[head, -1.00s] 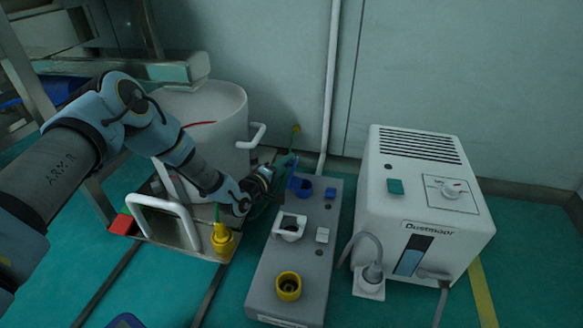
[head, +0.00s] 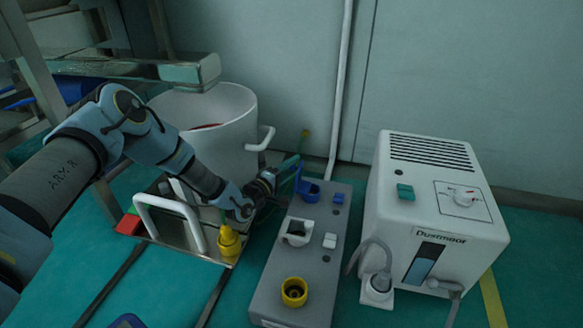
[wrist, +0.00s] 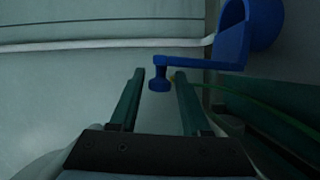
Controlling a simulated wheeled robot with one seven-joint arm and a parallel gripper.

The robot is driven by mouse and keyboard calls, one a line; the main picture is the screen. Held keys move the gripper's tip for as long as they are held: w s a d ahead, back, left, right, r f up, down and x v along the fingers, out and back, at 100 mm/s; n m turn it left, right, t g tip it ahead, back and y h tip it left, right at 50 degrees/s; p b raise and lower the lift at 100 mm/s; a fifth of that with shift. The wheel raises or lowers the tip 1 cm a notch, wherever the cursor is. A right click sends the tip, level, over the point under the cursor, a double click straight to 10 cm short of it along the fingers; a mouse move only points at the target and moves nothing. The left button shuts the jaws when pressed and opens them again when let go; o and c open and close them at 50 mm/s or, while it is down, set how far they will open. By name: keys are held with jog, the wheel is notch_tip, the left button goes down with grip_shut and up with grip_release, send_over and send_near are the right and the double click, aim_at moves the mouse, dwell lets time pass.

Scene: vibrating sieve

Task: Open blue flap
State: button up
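The blue flap (head: 299,178) stands raised at the blue socket (head: 311,194), at the far end of the grey panel. In the wrist view the blue flap (wrist: 200,62) shows as a thin arm with a small knob, joined to a rounded blue part at upper right. My gripper (head: 280,174) is at the left of the flap. In the wrist view my gripper (wrist: 160,75) has its two green fingers apart, with the knob between their tips. I see gaps beside the knob; contact is not clear.
The grey panel (head: 262,292) also carries a white socket (head: 297,232) and a yellow socket (head: 294,292). A white machine (head: 390,215) stands at right. A white drum (head: 235,105) and a yellow-capped part (head: 229,240) are close to my arm at left.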

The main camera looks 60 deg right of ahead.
jog(key=shift+o, duration=0.7)
